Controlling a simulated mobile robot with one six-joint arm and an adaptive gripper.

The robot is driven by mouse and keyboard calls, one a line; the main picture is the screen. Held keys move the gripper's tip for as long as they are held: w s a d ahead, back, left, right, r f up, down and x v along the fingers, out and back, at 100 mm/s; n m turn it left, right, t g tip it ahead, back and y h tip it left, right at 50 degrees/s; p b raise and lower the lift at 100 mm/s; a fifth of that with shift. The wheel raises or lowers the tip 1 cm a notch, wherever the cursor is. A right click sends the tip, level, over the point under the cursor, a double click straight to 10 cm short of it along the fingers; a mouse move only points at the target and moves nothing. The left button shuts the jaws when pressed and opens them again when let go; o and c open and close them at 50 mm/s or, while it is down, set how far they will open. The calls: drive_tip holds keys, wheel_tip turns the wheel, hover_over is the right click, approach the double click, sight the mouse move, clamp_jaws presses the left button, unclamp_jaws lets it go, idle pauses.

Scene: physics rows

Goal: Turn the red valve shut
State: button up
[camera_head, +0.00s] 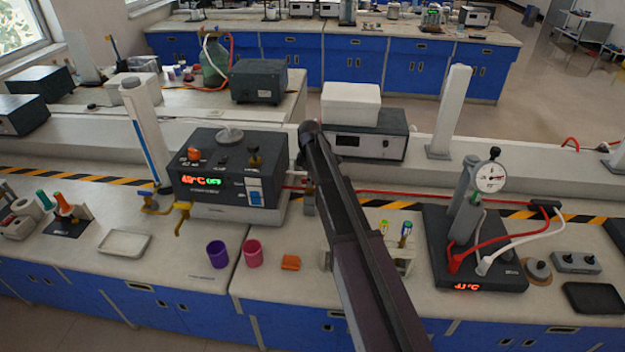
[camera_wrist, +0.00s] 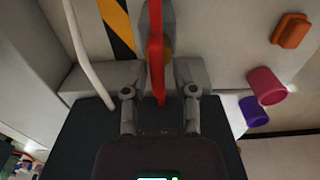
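The red valve's handle (camera_wrist: 156,60) shows in the wrist view as a narrow red bar running up the picture. A grey rounded part and a bit of brass show behind it. My gripper (camera_wrist: 160,85) has one finger on each side of the red bar. The fingers stand apart, with a gap visible beside the bar, so it looks open around the handle. In the head view my dark arm covers most of the valve area beside the heater box, and the handle cannot be made out clearly there.
A black heater box (camera_head: 228,165) stands left of my arm. A red hose (camera_head: 400,194) runs right to a black stand with a gauge (camera_head: 490,177). Purple (camera_head: 217,254) and pink (camera_head: 253,253) cups and an orange block (camera_head: 290,262) sit near the front edge.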

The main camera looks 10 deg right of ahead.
clamp_jaws()
drive_tip(key=shift+d, duration=0.6)
drive_tip(key=shift+a, duration=0.5)
drive_tip(key=shift+a+m, duration=0.15)
drive_tip(key=shift+m, duration=0.25)
drive_tip(key=m, duration=0.6)
drive_tip(key=shift+a, duration=0.1)
drive_tip(key=m, duration=0.5)
drive_tip(key=shift+w+m, duration=0.1)
drive_tip(key=shift+m, duration=0.2)
drive_tip(key=m, duration=0.5)
drive_tip(key=shift+m, duration=0.3)
